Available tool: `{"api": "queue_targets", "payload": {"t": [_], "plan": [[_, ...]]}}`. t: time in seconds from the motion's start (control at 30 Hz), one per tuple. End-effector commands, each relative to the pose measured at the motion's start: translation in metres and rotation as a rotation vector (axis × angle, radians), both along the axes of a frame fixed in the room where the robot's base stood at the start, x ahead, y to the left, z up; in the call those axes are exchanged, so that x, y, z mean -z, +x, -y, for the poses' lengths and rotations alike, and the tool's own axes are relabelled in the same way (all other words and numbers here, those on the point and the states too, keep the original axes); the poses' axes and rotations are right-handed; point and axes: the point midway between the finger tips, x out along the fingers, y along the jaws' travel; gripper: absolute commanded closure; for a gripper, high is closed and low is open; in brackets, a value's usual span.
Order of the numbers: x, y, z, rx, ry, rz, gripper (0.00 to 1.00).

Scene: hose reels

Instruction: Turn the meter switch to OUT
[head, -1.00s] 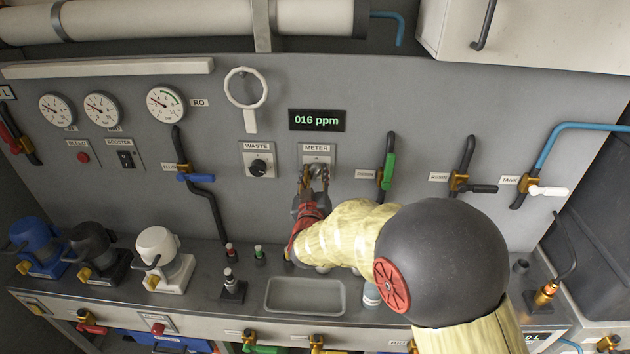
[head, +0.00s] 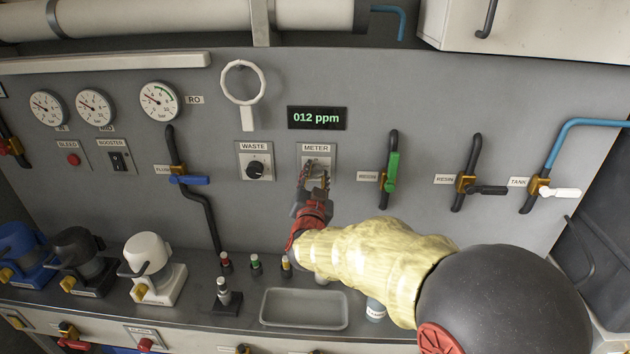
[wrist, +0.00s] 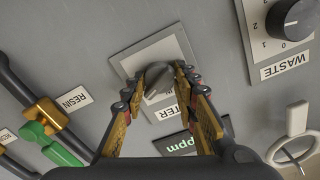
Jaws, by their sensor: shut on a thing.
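The METER switch is a small grey knob on a pale plate (head: 318,155) in the middle of the grey panel. In the head view my gripper (head: 315,180) covers most of it. In the wrist view the knob (wrist: 158,84) sits between the two fingertips of my gripper (wrist: 157,80), which are shut on it. The display (head: 317,117) above the switch reads 012 ppm.
The WASTE knob (head: 255,170) is left of the METER plate. A green-handled valve (head: 392,172) stands to the right. Below are a shallow sink (head: 304,309) and several small capped bottles. A white ring on a holder (head: 242,82) hangs above WASTE.

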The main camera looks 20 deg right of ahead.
Motion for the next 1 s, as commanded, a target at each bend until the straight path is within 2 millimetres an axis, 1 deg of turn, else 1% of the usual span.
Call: {"api": "queue_targets", "payload": {"t": [0.2,0.6,0.63,0.9,1.0], "plan": [[0.0002,-0.0002,0.0011,0.002,0.033,0.011,0.96],[0.0003,-0.0002,0.0012,0.002,0.037,0.011,0.96],[0.0003,-0.0002,0.0013,0.002,0.037,0.012,0.7],[0.0005,-0.0001,0.0007,0.001,0.036,0.011,0.55],[0.0005,-0.0001,0.0004,0.001,0.036,0.011,0.54]]}}
